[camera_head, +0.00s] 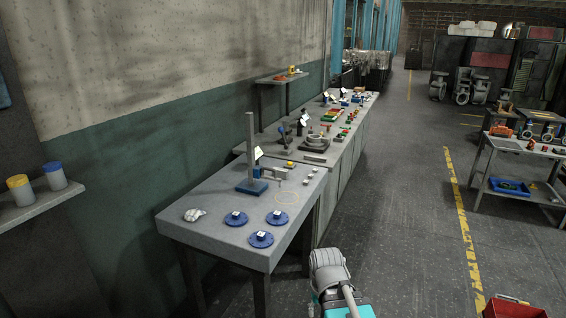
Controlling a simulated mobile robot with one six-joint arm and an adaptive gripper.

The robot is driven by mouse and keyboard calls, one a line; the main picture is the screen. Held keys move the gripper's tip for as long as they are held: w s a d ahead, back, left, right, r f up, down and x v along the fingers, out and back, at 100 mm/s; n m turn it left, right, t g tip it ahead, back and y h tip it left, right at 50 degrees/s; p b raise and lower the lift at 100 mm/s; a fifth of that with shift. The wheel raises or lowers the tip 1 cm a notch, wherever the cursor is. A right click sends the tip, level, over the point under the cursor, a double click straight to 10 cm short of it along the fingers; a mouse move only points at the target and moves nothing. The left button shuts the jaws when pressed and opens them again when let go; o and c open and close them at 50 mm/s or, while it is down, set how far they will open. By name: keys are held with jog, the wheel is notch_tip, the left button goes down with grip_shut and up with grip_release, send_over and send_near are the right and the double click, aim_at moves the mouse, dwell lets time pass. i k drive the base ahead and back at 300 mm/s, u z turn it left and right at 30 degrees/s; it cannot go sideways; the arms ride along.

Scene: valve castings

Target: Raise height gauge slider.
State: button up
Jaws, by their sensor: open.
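The height gauge stands near the back of the nearest grey table (190,222). Its tall grey column (250,140) rises upright from a blue base (251,187). The slider (258,172) appears low on the column, just above the base, with an arm (275,174) reaching out to the right. Its fine details are too small to tell. My gripper is not in view; only a grey and teal part of my own arm shows at the bottom, right of the table and well apart from the gauge.
Several blue flanged discs (261,239) and a crumpled white cloth or glove (194,215) lie at the table's front. A longer bench (335,150) with parts stands behind. A wall shelf (40,206) is at left. Open floor (400,230) lies right; a red box (505,306) sits bottom right.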

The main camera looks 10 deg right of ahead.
aim_at(258, 171)
jog(key=z, duration=0.05)
jog(key=i, duration=1.5)
jog(key=u, duration=0.8)
